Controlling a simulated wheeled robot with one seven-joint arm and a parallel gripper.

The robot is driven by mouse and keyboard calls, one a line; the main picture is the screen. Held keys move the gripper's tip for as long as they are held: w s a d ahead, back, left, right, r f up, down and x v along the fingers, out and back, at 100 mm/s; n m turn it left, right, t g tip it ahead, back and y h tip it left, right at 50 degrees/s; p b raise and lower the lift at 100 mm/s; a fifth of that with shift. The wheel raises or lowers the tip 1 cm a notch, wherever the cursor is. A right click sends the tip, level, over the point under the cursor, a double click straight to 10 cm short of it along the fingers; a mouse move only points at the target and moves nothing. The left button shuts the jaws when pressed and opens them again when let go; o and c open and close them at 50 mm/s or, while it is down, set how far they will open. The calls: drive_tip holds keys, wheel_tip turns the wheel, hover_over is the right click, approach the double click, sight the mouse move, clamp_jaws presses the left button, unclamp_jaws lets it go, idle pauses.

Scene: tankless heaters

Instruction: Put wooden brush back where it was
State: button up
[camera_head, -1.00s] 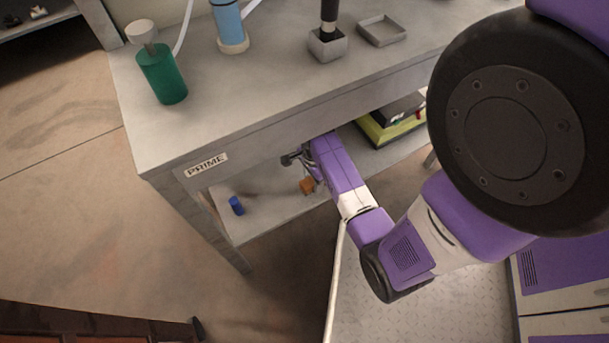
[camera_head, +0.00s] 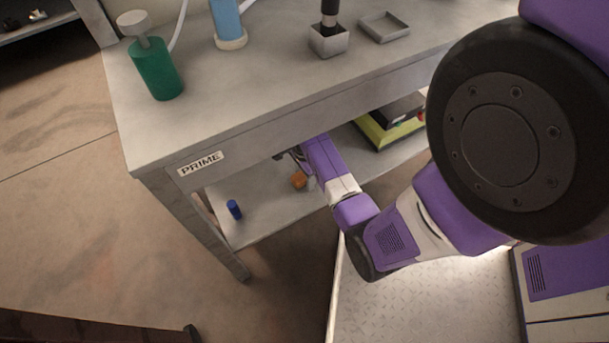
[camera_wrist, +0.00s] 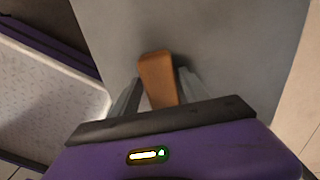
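The wooden brush shows as an orange-brown block (camera_head: 299,180) over the lower shelf of the grey workbench, under the bench top. In the wrist view its brown wooden end (camera_wrist: 157,75) sticks out between the two grey fingers of my gripper (camera_wrist: 160,92). The fingers are close on both sides of it, and my gripper appears shut on it. I see no bristles. My arm reaches in under the bench top from the right. Whether the brush touches the lower shelf (camera_head: 268,213) is unclear.
A small blue cylinder (camera_head: 234,210) stands on the lower shelf, left of the brush. A yellow-and-black case (camera_head: 389,124) lies farther right on that shelf. The bench top (camera_head: 225,105) overhangs close above my gripper. A green bottle (camera_head: 157,70) stands on top.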

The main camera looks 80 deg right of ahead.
drive_tip(key=shift+o, duration=0.2)
